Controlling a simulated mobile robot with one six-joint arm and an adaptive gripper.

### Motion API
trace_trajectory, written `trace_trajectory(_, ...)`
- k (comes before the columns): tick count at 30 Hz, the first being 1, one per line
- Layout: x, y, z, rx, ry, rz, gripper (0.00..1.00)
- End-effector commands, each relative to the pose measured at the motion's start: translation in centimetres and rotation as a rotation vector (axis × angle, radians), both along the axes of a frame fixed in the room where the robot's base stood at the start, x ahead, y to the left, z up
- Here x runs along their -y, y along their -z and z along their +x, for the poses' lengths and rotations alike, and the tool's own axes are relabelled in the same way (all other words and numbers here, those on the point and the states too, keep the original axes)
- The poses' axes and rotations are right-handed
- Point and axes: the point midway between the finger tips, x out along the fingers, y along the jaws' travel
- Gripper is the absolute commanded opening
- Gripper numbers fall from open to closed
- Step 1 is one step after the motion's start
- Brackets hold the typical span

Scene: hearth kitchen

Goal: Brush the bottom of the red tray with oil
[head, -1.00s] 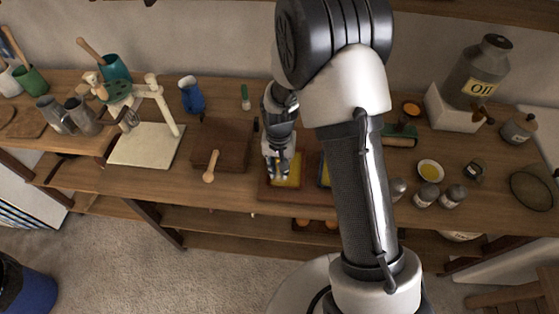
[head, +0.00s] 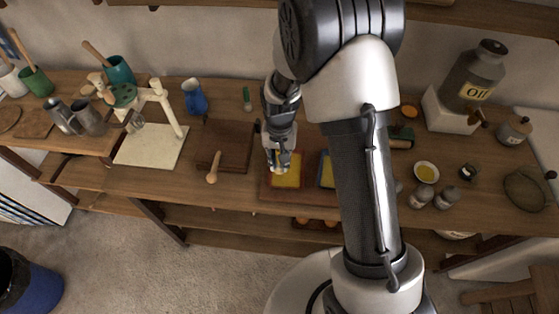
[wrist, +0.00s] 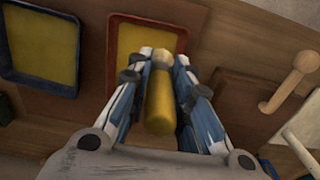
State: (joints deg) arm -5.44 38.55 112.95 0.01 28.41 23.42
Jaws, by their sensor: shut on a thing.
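The red tray (wrist: 117,62) has a red rim and a yellow bottom; in the head view it (head: 290,187) lies on a brown board on the counter. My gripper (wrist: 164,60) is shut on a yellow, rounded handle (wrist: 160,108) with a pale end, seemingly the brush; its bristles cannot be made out. In the head view my gripper (head: 279,168) is over the back left part of the red tray. Whether the brush touches the tray bottom cannot be told. A small bowl of yellow oil (head: 426,172) stands to the right.
A blue-rimmed tray (wrist: 40,82) with a yellow bottom lies beside the red one; my arm partly hides it in the head view. A wooden block with a handle (head: 226,150) is to the left. Shakers (head: 420,197) and an oil can (head: 472,78) are at right.

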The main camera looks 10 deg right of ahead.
Motion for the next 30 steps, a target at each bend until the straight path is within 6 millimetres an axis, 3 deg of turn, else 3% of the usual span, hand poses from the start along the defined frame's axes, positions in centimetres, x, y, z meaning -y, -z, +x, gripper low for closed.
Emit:
trace_trajectory(2, 0.0, -0.8, 0.0, 0.000, 0.000, 0.000, 0.00)
trace_trajectory(13, 0.0, -0.9, 0.0, -0.001, 0.000, 0.000, 0.00)
trace_trajectory(24, 0.0, -3.8, 0.0, 0.000, 0.000, 0.000, 0.00)
trace_trajectory(30, 0.0, -3.7, 0.0, -0.001, 0.000, 0.000, 0.00)
